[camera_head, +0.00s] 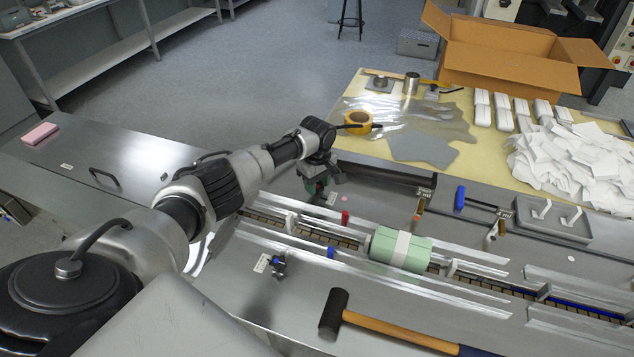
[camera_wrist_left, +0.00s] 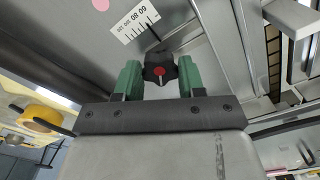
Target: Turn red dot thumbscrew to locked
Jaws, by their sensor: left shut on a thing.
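The red dot thumbscrew (camera_wrist_left: 160,70) is a black knob with a red dot on top, in the left wrist view. It sits between the two green fingers of my left gripper (camera_wrist_left: 160,80), which is shut on it. A white scale label (camera_wrist_left: 134,27) with black marks lies just beyond the knob. In the head view my left gripper (camera_head: 316,186) reaches down at the far side of the conveyor, and the knob is hidden there behind the gripper and wrist. My right gripper is not in view.
A green block with a white band (camera_head: 401,249) sits on the conveyor lane between metal guide rails (camera_head: 470,254). A hammer (camera_head: 390,329) lies on the near deck. A second knob (camera_head: 278,265) stands nearer. Yellow tape (camera_head: 358,122), white packs and an open cardboard box (camera_head: 500,55) are behind.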

